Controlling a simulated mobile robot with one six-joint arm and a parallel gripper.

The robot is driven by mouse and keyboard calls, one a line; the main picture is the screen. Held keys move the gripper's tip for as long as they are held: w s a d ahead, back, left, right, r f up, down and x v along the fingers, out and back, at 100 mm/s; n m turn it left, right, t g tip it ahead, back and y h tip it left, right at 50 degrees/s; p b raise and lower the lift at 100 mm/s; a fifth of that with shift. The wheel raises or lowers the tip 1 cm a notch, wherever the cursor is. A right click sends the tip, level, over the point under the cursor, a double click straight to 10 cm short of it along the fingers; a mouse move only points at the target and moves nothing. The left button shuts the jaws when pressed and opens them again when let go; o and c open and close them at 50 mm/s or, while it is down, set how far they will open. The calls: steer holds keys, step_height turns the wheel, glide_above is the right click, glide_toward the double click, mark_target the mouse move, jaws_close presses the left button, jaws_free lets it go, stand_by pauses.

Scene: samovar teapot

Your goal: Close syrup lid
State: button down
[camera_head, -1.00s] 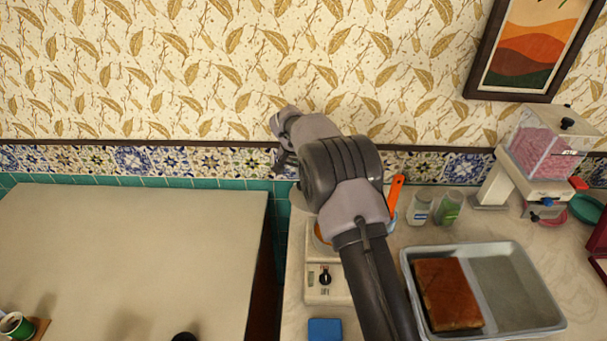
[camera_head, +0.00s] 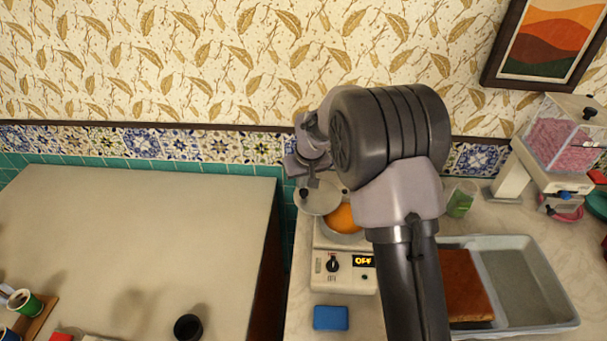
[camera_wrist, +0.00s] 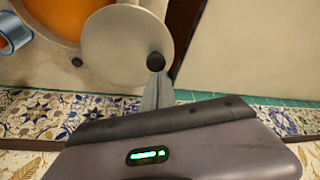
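The syrup pot is set in a white warmer (camera_head: 343,270), whose display reads OFF. Orange syrup (camera_head: 341,218) shows through its uncovered part and also in the wrist view (camera_wrist: 50,12). The round grey lid (camera_head: 318,200) with a black knob stands open at the pot's left rear; it also shows in the wrist view (camera_wrist: 115,50). My gripper (camera_head: 313,182) is at the lid, pointing down. In the wrist view my fingers (camera_wrist: 157,80) look close together, with their tips right at the black knob (camera_wrist: 155,62). Nothing is visibly held between them.
A metal tray (camera_head: 535,290) with a brown cake slab (camera_head: 462,285) lies right of the warmer, partly behind my arm. A green-filled jar (camera_head: 461,200) stands behind it. A blue block (camera_head: 331,318) lies in front. The table (camera_head: 130,230) at left is mostly clear.

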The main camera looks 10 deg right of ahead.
mark_target(305, 208)
steer(key=s+n+b, duration=0.1)
steer(key=s+n, duration=0.1)
steer(key=s+d+n+y+b, duration=0.1)
steer(key=s+n+b, duration=0.1)
steer(key=s+n+g+y+b, duration=0.1)
steer(key=s+n, duration=0.1)
steer(key=shift+s+d+f, duration=0.15)
steer(key=shift+s+d, duration=0.05)
steer(key=shift+s, duration=0.2)
steer(key=s+d+n, duration=0.1)
steer(key=n, duration=0.1)
steer(key=s+d+n+g, duration=0.1)
steer(key=s, duration=0.1)
steer(key=s+d+n+y+b, duration=0.1)
steer(key=n, duration=0.1)
steer(key=shift+s+d+r+n+g, duration=0.2)
steer(key=shift+d+n+g, duration=0.1)
steer(key=shift+d, duration=0.1)
steer(key=shift+s+d+n+g, duration=0.3)
steer(key=shift+s+d+n, duration=0.2)
steer(key=shift+d+n, duration=0.45)
steer(key=shift+s+d+p, duration=0.3)
steer(key=shift+d+p, duration=0.1)
steer(key=shift+d, duration=0.25)
